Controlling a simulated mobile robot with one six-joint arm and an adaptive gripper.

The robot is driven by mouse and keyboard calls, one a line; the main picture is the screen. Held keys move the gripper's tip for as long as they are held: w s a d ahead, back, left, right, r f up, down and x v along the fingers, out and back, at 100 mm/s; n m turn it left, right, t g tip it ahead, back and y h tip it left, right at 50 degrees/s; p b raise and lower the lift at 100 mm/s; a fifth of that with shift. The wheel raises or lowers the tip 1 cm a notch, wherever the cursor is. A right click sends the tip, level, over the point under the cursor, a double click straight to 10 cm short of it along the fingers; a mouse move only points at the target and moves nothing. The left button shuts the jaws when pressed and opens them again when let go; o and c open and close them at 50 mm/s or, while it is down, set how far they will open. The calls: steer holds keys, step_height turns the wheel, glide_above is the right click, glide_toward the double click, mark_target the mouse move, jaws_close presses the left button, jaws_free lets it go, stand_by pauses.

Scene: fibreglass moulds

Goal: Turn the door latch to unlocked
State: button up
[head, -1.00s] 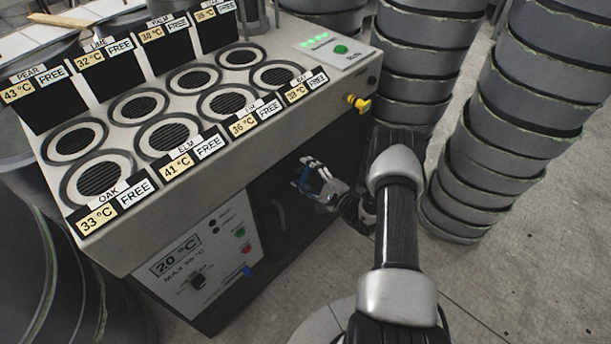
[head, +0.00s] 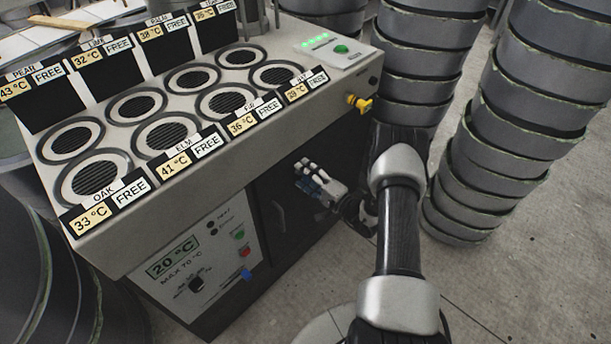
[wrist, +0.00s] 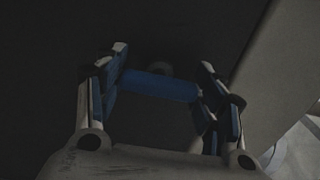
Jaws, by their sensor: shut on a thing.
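The door latch (wrist: 160,86) shows in the wrist view as a blue bar lying nearly level, tilted slightly down to the right. A small grey round part sits just behind it against a dark surface. My gripper (wrist: 163,72) has a finger at each end of the bar and is shut on it. In the head view my gripper (head: 304,178) is at the dark front door of the machine, right of its black upright handle (head: 279,216). There the fingers mostly hide the latch.
The control panel (head: 196,262) reads 20 °C; a blue part (head: 247,274) juts out below it. A yellow valve (head: 361,103) sticks out at the machine's right end. Stacked grey tubs (head: 489,150) stand right of my arm. Bare floor (head: 530,260) lies in front.

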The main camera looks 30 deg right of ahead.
stand_by(0.3)
steer(key=o, duration=1.1)
steer(key=shift+c, duration=0.2)
steer(key=v, duration=1.2)
